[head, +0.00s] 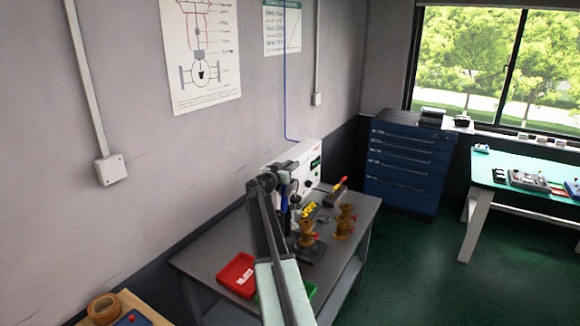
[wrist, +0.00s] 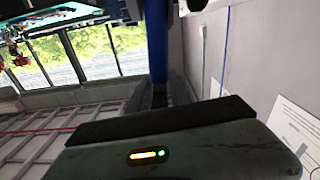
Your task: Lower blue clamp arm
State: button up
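The blue clamp arm (head: 284,203) stands roughly upright on the bench fixture in the head view, partly hidden by my arm. In the wrist view the blue clamp arm (wrist: 157,42) runs up from between my dark fingers. My gripper (wrist: 160,88) appears closed around it, with a finger against each side. In the head view my gripper (head: 283,185) is small and dark at the clamp's upper end.
A second brass valve (head: 345,222) stands to the right. A white instrument box (head: 305,160) is behind the clamp. A red tray (head: 238,273) and a green tray (head: 307,291) lie at the front of the grey bench (head: 205,260). The wall is close on the left.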

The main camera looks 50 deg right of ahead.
grip_shut()
dwell(1.2)
